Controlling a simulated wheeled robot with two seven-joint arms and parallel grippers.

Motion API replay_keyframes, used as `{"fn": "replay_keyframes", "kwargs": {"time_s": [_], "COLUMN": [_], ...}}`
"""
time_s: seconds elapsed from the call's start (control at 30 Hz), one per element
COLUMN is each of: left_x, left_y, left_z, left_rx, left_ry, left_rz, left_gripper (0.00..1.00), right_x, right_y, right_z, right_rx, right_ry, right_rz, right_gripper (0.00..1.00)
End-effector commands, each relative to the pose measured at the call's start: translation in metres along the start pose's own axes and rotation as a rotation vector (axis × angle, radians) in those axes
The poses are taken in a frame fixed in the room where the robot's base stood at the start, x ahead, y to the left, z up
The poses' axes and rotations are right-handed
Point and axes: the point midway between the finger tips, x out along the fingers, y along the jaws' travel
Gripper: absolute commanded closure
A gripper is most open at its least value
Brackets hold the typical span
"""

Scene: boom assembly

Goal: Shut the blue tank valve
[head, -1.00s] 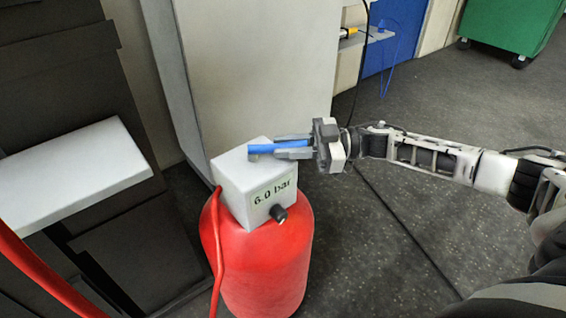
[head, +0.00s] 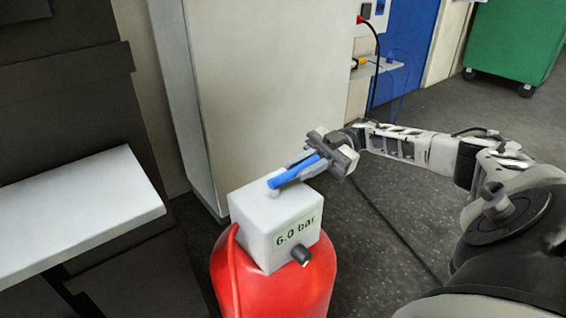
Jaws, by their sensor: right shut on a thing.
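The blue valve handle (head: 290,174) is a lever on top of the white box (head: 262,231) that reads "6.0 bar". The box sits on the red tank (head: 285,290), with a black knob on its front. The lever points up and to the right from its pivot at the box top. My right gripper (head: 309,168) is shut on the outer part of the lever, with its fingers along the sides. My left gripper is not in view.
A red hose (head: 234,265) runs down the tank's left side. A white shelf (head: 75,212) is at left and a tall pale cabinet (head: 255,80) stands behind. A green bin (head: 515,40) is far right. Dark floor is open right of the tank.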

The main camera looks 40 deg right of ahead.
Motion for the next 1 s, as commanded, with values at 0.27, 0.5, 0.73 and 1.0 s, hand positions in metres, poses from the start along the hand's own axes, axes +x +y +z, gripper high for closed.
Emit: {"fn": "replay_keyframes", "kwargs": {"time_s": [0.27, 0.5, 0.73, 1.0], "left_x": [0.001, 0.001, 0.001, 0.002], "left_y": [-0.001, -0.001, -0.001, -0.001], "left_z": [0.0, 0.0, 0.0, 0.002], "left_rx": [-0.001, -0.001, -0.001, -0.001], "left_ry": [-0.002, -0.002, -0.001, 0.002], "left_rz": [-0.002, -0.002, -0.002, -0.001], "left_gripper": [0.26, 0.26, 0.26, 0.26], "right_x": [-0.001, 0.0, -0.001, -0.015], "right_y": [-0.003, -0.003, -0.003, -0.002], "right_z": [-0.001, -0.001, -0.001, 0.0], "right_rx": [-0.003, -0.003, -0.002, -0.004], "right_ry": [0.008, 0.009, 0.005, 0.004], "right_rz": [-0.005, -0.008, -0.007, -0.003], "right_gripper": [1.0, 0.71, 0.6, 0.6]}}
